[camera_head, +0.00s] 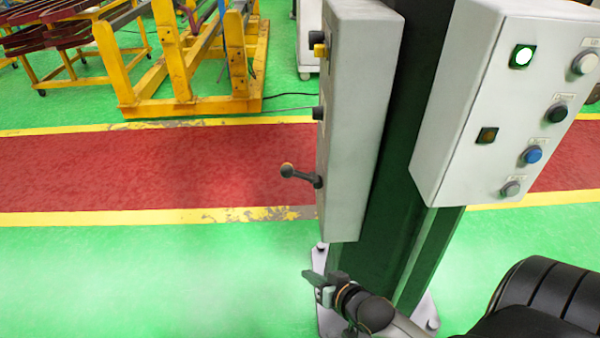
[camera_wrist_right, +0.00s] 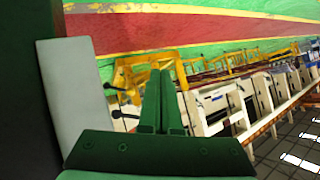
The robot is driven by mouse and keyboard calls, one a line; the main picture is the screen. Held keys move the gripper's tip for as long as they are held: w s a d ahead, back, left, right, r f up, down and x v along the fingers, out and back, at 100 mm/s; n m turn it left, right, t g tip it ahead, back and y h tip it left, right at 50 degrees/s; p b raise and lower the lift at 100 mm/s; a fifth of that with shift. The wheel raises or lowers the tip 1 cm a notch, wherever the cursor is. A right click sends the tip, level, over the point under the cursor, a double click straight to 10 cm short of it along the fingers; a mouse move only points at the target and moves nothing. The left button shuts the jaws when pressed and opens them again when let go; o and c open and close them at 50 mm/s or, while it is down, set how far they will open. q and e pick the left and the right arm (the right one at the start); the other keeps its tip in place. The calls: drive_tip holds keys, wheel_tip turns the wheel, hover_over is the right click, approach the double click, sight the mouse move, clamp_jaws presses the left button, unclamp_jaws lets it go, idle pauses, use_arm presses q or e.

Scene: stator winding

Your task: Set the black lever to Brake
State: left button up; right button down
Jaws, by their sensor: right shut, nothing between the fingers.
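The black lever (camera_head: 301,176) sticks out to the left from the narrow side of the left grey control box (camera_head: 360,120), near its lower end. It ends in a round knob. My right gripper (camera_head: 318,283) is below and in front of the lever, apart from it, beside the foot of the green post. In the right wrist view its fingers (camera_wrist_right: 160,100) are together and hold nothing. A black lever shape (camera_wrist_right: 112,88) shows left of the fingers there. No Brake marking can be read. My left gripper is not in view.
A second grey box (camera_head: 500,110) with a lit button and several knobs is on the right of the green post (camera_head: 415,235). Yellow frames (camera_head: 175,80) stand at the back left. The green floor (camera_head: 150,280) left of the post is free.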

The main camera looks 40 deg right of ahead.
drive_tip(key=w+d+r+m+t+h, duration=0.2)
drive_tip(key=w+d+r+m+t, duration=0.1)
drive_tip(key=w+d+r+m, duration=0.6)
drive_tip(key=d+r, duration=0.3)
drive_tip(key=r, duration=0.3)
drive_tip(key=shift+w+d+h, duration=0.3)
drive_tip(key=shift+w+h, duration=0.1)
approach(301, 176)
drive_tip(key=w+d+r, duration=0.2)
drive_tip(key=w+r, duration=0.1)
drive_tip(key=w, duration=0.1)
drive_tip(key=shift+w+a+f+b, duration=0.15)
drive_tip(key=shift+w+a+f, duration=0.2)
drive_tip(key=shift+w, duration=0.2)
drive_tip(key=shift+w+a+f+b, duration=0.15)
drive_tip(key=shift+w+a+f, duration=0.2)
drive_tip(key=shift+w, duration=0.2)
drive_tip(key=shift+w+a+f+b, duration=0.15)
drive_tip(key=shift+w+a+f, duration=0.2)
drive_tip(key=shift+w, duration=0.2)
drive_tip(key=shift+w, duration=0.1)
